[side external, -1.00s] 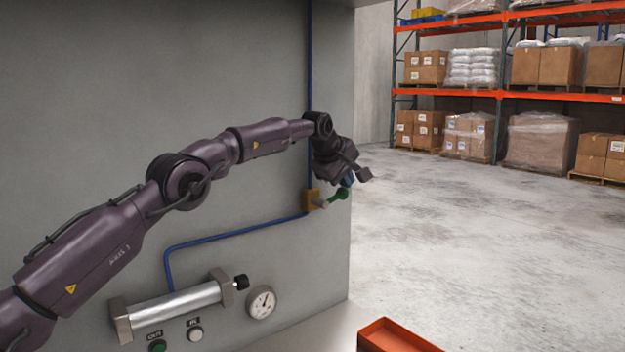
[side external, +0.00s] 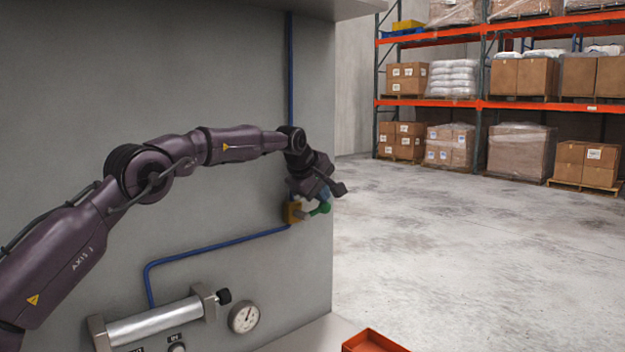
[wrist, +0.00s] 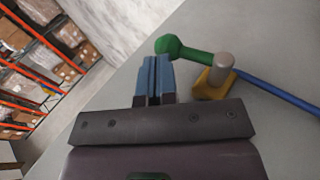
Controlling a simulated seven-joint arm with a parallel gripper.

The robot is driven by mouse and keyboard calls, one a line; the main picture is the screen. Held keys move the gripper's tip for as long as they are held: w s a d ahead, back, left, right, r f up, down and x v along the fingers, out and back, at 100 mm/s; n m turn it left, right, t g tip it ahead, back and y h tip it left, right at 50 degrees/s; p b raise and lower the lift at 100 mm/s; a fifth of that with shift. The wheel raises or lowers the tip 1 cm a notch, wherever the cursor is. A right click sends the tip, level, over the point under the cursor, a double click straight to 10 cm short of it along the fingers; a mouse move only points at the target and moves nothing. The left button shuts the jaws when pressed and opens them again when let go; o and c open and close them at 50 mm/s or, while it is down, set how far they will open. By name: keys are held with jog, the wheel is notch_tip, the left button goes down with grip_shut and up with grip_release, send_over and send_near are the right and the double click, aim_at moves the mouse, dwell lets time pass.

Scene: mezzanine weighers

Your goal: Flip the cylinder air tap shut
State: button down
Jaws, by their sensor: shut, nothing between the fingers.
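The cylinder air tap has a yellow body (side external: 293,212) fixed to the grey panel on the blue air line, and it also shows in the wrist view (wrist: 208,85). A grey stem (wrist: 223,66) stands out from the body. A green lever (side external: 321,208) with a knobbed end points right in the side view; in the wrist view it runs up-left from the stem (wrist: 185,50). My gripper (wrist: 157,66) has its blue fingers shut and empty, close beside the lever's knob. I cannot tell whether they touch. In the side view, my gripper (side external: 326,192) is just above the lever.
A silver cylinder (side external: 155,322) and a round gauge (side external: 244,317) are mounted low on the panel. Blue tubing (side external: 215,246) runs along it. An orange tray (side external: 372,343) sits at the bottom. Open floor and loaded racks (side external: 500,104) lie beyond the panel's right edge.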

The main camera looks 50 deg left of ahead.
jog(key=v, duration=1.2)
jog(key=shift+s, duration=0.15)
